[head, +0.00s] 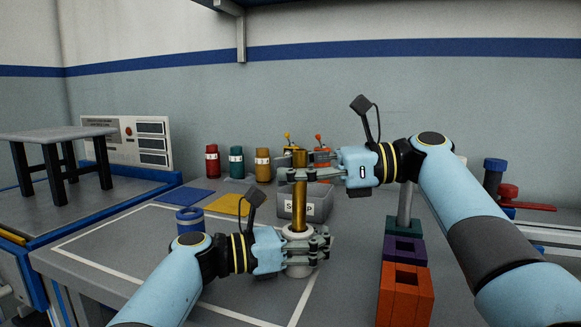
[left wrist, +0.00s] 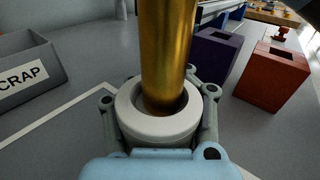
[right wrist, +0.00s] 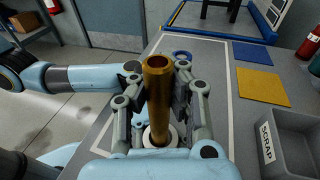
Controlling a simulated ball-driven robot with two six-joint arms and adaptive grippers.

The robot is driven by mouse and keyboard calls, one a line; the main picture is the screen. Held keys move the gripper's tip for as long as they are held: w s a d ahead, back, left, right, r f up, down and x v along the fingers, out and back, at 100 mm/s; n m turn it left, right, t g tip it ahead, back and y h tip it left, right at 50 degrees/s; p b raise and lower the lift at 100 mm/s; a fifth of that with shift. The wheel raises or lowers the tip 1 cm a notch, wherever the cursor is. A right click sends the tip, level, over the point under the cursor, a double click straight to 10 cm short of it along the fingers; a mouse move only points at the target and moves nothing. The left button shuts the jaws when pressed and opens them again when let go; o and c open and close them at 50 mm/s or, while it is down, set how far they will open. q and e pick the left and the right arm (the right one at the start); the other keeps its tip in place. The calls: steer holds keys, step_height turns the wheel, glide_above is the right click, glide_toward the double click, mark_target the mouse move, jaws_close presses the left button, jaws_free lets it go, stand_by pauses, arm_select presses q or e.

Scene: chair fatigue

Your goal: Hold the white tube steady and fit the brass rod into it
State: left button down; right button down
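The white tube (head: 298,270) stands upright on the grey table, with its round rim (left wrist: 130,122) facing up. My left gripper (head: 318,243) is shut around it near the top. The brass rod (head: 299,206) stands upright above the tube. My right gripper (head: 292,170) is shut on the rod's upper part; the rod also shows in the right wrist view (right wrist: 157,95). In the left wrist view the rod's lower end (left wrist: 166,60) is within the tube's opening, with a dark gap at the front left. How deep it sits is hidden.
A grey scrap bin (head: 318,208) stands behind the tube. Orange (head: 404,300), purple (head: 404,249) and teal blocks stand to the right. A blue ring-shaped part (head: 189,217) and blue and yellow mats (head: 228,205) are left. Several bottles stand at the back.

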steer(key=shift+f, duration=1.55)
steer(key=c, duration=1.4)
jaws_free()
steer(key=shift+d, duration=0.1)
arm_select(q)
steer(key=c, duration=0.8)
jaws_free()
arm_select(e)
steer(key=d+r, duration=0.1)
steer(key=d, duration=1)
steer(key=shift+d+r, duration=0.25)
steer(key=shift+d, duration=0.15)
arm_select(q)
steer(key=shift+o, duration=0.2)
